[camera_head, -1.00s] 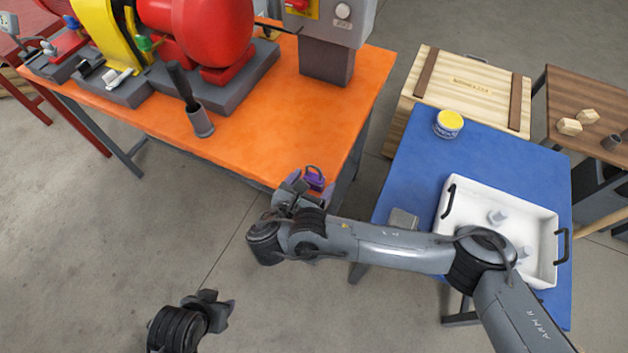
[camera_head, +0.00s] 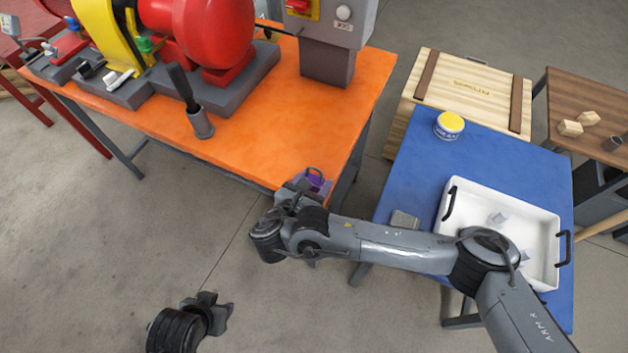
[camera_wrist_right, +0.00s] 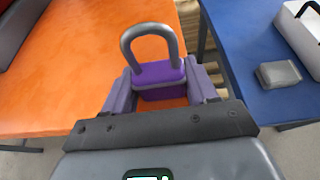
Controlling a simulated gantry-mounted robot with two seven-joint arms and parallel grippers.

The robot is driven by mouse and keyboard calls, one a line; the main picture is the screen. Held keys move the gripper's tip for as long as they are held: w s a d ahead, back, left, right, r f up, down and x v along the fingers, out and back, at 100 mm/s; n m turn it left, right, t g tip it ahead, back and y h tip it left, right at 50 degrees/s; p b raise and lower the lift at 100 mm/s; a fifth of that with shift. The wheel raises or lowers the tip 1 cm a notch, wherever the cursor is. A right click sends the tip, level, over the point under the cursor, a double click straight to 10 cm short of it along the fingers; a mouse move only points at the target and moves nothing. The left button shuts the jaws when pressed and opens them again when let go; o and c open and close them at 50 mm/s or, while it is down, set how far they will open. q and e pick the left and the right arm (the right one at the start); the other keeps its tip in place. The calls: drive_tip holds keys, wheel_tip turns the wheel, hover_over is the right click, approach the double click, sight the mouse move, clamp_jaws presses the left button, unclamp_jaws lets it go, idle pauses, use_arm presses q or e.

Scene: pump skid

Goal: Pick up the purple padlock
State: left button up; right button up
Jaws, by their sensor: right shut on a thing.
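The purple padlock (camera_head: 315,181) is at the front right corner of the orange bench. It has a grey shackle that points up in the right wrist view, where its purple body (camera_wrist_right: 158,74) sits between the fingers. My right gripper (camera_wrist_right: 162,92) is shut on the padlock body, one finger on each side. In the head view the right gripper (camera_head: 311,187) reaches the bench corner from the front. My left gripper (camera_head: 222,309) is low at the left over the floor, away from the padlock; its jaw opening is not clear.
The orange bench (camera_head: 270,120) carries a red pump (camera_head: 212,35), a grey cup with a dark handle (camera_head: 200,122) and a grey control box. The blue table (camera_head: 410,180) at right holds a yellow-topped tin (camera_head: 449,125), a small grey block and a white tray (camera_head: 548,225).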

drive_tip(key=shift+r, duration=0.5)
wheel_tip(320, 180, up, 4)
drive_tip(key=shift+d+f+p, duration=0.15)
drive_tip(key=shift+p, duration=0.8)
drive_tip(key=d+r+p, duration=0.3)
drive_tip(key=d+r, duration=0.3)
drive_tip(key=d, duration=0.5)
drive_tip(key=shift+w+d+r, duration=0.15)
drive_tip(key=shift+w, duration=0.3)
